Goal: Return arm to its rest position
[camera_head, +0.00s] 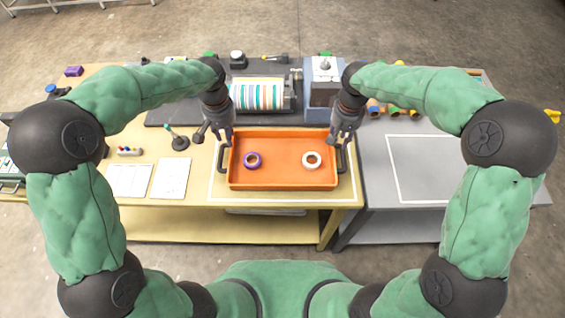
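My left gripper (214,134) hangs fingers-down above the left end of the orange tray (282,184), near its dark left handle (222,160). Its fingers look spread, with nothing between them. My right gripper (342,136) hangs above the right end of the tray, near the dark right handle (341,160). Its fingers also look apart and empty. Both arms are bent, with elbows out to the sides. The tray holds a purple ring-shaped roll (252,153) on the left and a white one (305,160) on the right.
A press with a striped roller (258,95) stands behind the tray. A small stand (181,142) and paper sheets (172,178) lie left of the tray. A grey table (376,190) with an empty white-outlined area is on the right. Several coloured parts (392,110) stand behind it.

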